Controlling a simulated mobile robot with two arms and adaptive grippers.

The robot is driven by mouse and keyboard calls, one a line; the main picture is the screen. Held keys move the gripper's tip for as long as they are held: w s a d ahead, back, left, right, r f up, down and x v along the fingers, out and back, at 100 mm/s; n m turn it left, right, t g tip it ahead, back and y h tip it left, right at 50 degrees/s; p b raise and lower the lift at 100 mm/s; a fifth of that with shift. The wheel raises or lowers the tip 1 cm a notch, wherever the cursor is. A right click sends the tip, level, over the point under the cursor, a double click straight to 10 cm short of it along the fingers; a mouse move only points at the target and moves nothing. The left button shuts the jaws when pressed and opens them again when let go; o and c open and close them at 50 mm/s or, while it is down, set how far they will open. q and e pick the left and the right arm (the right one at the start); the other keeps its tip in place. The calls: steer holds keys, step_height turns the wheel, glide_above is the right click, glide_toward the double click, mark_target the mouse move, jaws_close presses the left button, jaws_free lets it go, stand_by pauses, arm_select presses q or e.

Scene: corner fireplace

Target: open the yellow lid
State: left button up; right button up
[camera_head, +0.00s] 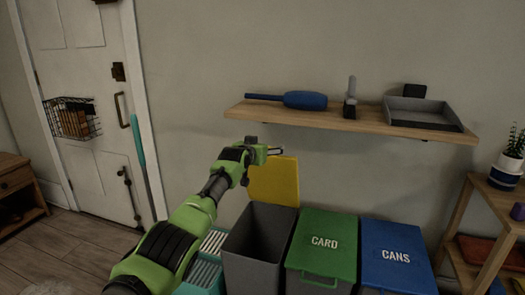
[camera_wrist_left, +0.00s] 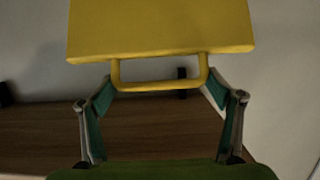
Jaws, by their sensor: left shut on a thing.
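The yellow lid (camera_head: 274,182) stands raised, close to upright, at the back of the grey bin (camera_head: 252,262), whose dark inside shows from above. My left gripper (camera_head: 273,151) is at the lid's upper edge. In the left wrist view the yellow lid (camera_wrist_left: 160,28) fills the top, with its yellow handle (camera_wrist_left: 160,86) below. My right gripper is not in view.
A green bin marked CARD (camera_head: 322,240) and a blue bin marked CANS (camera_head: 396,252) stand closed to the right. A wooden shelf (camera_head: 350,121) with tools hangs above. A teal slatted crate (camera_head: 207,265) is left of the grey bin.

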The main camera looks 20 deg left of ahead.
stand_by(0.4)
arm_select(q)
steer(key=o, duration=1.6)
steer(key=shift+v, duration=6)
